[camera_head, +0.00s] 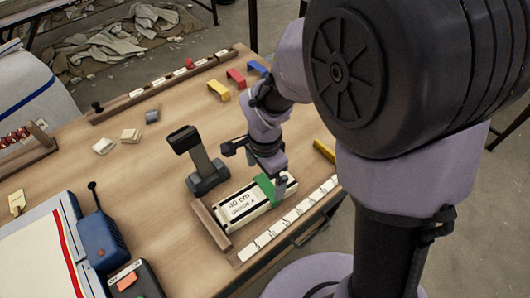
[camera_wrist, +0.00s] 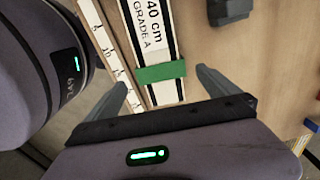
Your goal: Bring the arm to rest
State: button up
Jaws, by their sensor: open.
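A flat white piece marked "40 cm GRADE A" (camera_head: 238,207), perhaps folded cloth, lies along the near right edge of the table (camera_head: 160,190), with a green band (camera_head: 265,187) around its right end. In the wrist view the same piece (camera_wrist: 160,35) and band (camera_wrist: 160,73) lie between the directions of the two fingers. My gripper (camera_head: 257,168) is over the band end; it also shows in the wrist view (camera_wrist: 162,88). Its fingers are spread wide, one to each side of the band, with nothing visibly held. I cannot tell their exact height above it.
A dark upright device (camera_head: 202,160) stands close left of my gripper. Yellow (camera_head: 218,88), red (camera_head: 236,76) and blue (camera_head: 257,67) brackets lie behind it. A white-marked strip (camera_head: 290,217) runs along the near edge. A blue box (camera_head: 97,242) stands lower left. The table's middle is fairly clear.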

notch_tip(320, 180, up, 11)
jog(key=p, duration=0.3)
jog(key=shift+f, duration=0.2)
jog(key=s+d+r+n+t+y, duration=0.1)
jog(key=s+d+r+n+t, duration=0.2)
jog(key=s+r+n, duration=0.1)
jog(key=s+d+r+n+t+y+b, duration=0.1)
jog(key=s+d+r+n+t, duration=0.1)
jog(key=s+r, duration=0.5)
jog(key=shift+s+d+r+n+t, duration=0.3)
jog(key=shift+d+r+n+t, duration=0.15)
jog(key=shift+d+n, duration=0.4)
jog(key=shift+a, duration=0.1)
